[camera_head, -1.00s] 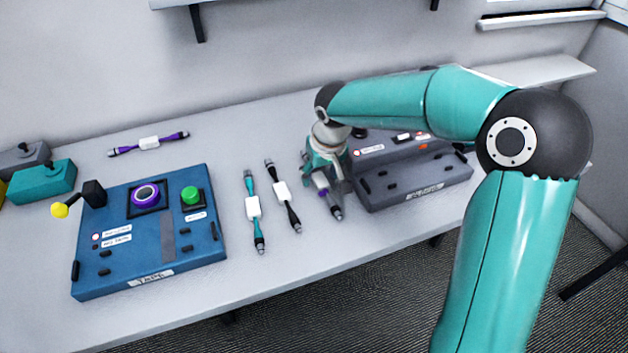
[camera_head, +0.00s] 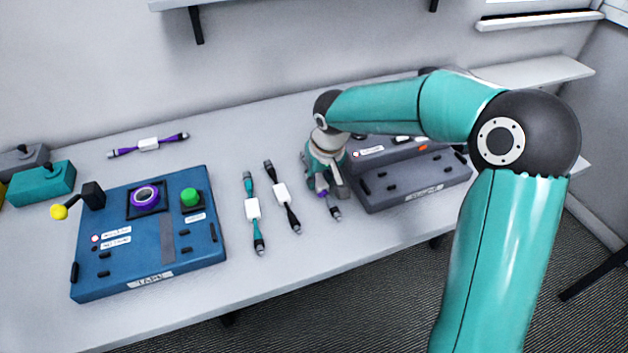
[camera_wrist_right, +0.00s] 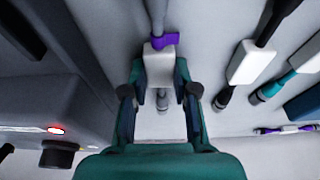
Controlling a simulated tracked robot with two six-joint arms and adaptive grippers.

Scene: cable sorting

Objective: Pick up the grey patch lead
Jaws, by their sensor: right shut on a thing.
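The grey patch lead, with a white block and a purple band, lies on the table beside the dark grey panel. In the head view only its near end (camera_head: 334,210) shows below my right gripper (camera_head: 328,182); the rest is hidden behind the hand. In the right wrist view, the lead's white block (camera_wrist_right: 159,66) sits between the two fingers of my right gripper (camera_wrist_right: 163,98), which is shut on it. The grey cable runs up past the purple band. I cannot tell whether the lead is clear of the table. My left gripper is not in view.
A teal lead (camera_head: 252,210) and a black lead (camera_head: 282,193) lie left of the hand. A purple lead (camera_head: 149,144) lies farther back. The blue panel (camera_head: 140,250) stands at left, the dark grey panel (camera_head: 420,182) close to the right. Open table lies behind the leads.

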